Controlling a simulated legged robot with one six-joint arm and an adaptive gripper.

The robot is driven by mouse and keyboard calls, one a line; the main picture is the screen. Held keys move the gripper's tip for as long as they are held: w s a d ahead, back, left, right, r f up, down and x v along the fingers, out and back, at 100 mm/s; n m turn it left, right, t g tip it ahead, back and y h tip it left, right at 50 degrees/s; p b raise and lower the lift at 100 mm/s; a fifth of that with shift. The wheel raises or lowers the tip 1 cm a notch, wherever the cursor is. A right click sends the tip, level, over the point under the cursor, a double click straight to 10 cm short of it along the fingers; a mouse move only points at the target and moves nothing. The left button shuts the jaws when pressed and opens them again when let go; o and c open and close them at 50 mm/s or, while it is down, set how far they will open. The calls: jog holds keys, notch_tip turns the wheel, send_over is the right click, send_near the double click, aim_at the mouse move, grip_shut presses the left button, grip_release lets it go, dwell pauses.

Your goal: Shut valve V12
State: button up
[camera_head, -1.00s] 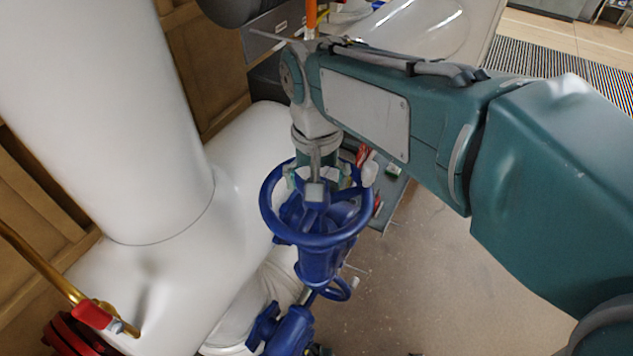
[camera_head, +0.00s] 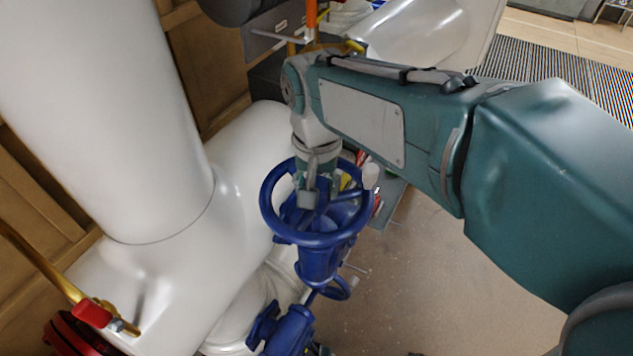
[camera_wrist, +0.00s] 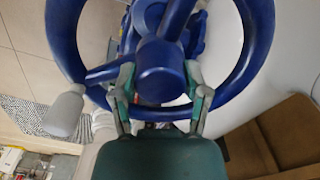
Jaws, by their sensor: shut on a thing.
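A blue valve with a handwheel (camera_head: 268,222) stands at the centre of the head view, below my arm. In the wrist view the handwheel (camera_wrist: 258,45) fills the upper part, with a round hub and spokes in its middle. A pale grey knob (camera_head: 371,176) sticks up from the rim; it also shows in the wrist view (camera_wrist: 65,110). My gripper (camera_head: 318,188) reaches down into the wheel. In the wrist view its fingers (camera_wrist: 160,88) lie on either side of the hub, shut on the handwheel. The exact contact is partly hidden. No V12 label is readable.
A large white pipe (camera_head: 110,120) stands close at the left of the wheel. A red-handled tap (camera_head: 92,313) on a brass pipe is at the lower left. A grey surface with small items lies behind the wheel, partly hidden. The floor (camera_head: 440,290) at the right is clear.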

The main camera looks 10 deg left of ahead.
jog(key=m, duration=0.4)
jog(key=shift+f+m, duration=0.1)
jog(key=shift+m, duration=0.2)
jog(key=m, duration=0.5)
jog(key=o, duration=1.3)
jog(key=shift+c, duration=0.2)
jog(key=shift+r, duration=3.3)
